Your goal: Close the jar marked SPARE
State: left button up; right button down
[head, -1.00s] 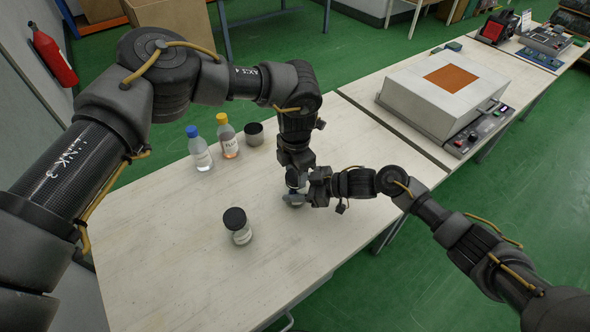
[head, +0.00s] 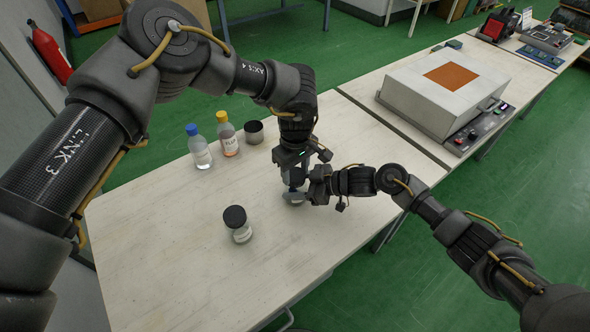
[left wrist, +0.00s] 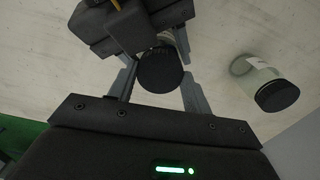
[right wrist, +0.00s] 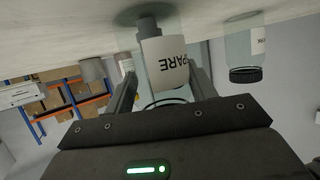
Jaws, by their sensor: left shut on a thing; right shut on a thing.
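The jar marked SPARE (right wrist: 170,62) is clear glass with a white label. It stands on the table, shown upside down in the right wrist view. In the head view it (head: 294,197) is mostly covered by my grippers. My right gripper (right wrist: 163,78) is shut around its body from the side. My left gripper (left wrist: 157,62) points down from above and is shut on a black round lid (left wrist: 161,74) over the jar. I cannot tell whether the lid is fully seated. In the head view, my left gripper (head: 293,183) sits right above my right gripper (head: 304,195).
Another jar (head: 240,233) with a black lid stands to the left on the table. A blue-capped bottle (head: 200,153), a yellow-capped bottle (head: 228,140) and a dark grey cup (head: 253,134) stand behind. A white box device (head: 440,95) is at the right. The table's front is clear.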

pick_arm(q)
jog(key=o, duration=0.9)
jog(key=shift+o, duration=0.2)
jog(key=shift+r, duration=0.1)
jog(key=shift+r, duration=2.2)
